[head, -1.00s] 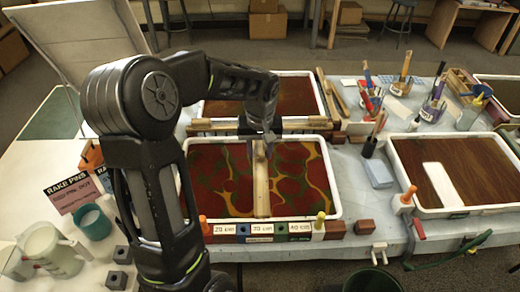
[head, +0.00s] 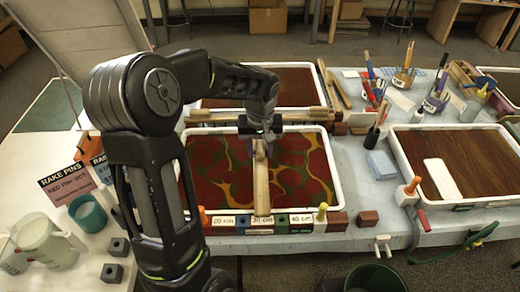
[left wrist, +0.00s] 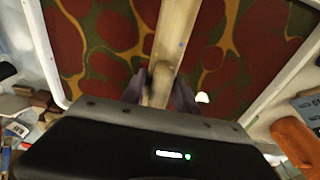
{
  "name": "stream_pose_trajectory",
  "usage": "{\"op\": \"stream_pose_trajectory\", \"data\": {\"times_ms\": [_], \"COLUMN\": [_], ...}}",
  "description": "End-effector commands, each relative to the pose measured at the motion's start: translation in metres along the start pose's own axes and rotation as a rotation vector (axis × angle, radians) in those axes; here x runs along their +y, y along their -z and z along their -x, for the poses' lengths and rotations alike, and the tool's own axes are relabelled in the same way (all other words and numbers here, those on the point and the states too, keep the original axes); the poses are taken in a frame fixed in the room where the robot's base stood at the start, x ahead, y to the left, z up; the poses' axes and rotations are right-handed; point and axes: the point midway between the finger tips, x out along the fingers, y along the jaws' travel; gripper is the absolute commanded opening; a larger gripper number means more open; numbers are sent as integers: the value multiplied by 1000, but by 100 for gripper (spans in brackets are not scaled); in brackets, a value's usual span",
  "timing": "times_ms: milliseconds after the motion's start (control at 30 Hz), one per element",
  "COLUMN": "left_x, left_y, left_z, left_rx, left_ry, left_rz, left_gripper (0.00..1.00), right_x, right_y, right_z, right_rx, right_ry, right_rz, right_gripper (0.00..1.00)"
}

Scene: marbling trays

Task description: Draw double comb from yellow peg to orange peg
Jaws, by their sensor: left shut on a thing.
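The double comb (head: 261,190) looks like a long pale wooden bar lying front to back across the middle of the near tray (head: 338,180). My left gripper (head: 261,143) is shut on its far part. The bar also shows between the fingers in the left wrist view (left wrist: 174,40). Its teeth are hidden. The tray holds a dark red and green pattern with yellow veins. The yellow peg (head: 322,212) stands at the tray's front right corner, right of the comb. The orange peg (head: 203,215) stands at the front left, partly beside my arm. My right gripper is out of view.
A front strip carries 20, 30 and 40 cm labels (head: 262,219). Brush jars (head: 402,82) and a blue block (head: 380,164) stand between.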

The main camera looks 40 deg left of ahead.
Motion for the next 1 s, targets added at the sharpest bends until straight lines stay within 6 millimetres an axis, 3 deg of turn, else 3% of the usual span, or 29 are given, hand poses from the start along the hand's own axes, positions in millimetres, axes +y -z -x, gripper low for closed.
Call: {"op": "stream_pose_trajectory", "data": {"times_ms": [267, 1000], "left_x": [8, 56], "left_y": [0, 0], "left_z": [0, 0], "left_rx": [0, 0], "left_ry": [-1, 0], "left_rz": [-1, -2], "left_gripper": [4, 4], "right_x": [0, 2], "right_y": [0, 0], "right_z": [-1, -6], "right_rx": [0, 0], "right_ry": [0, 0], "right_rz": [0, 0], "right_gripper": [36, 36]}}
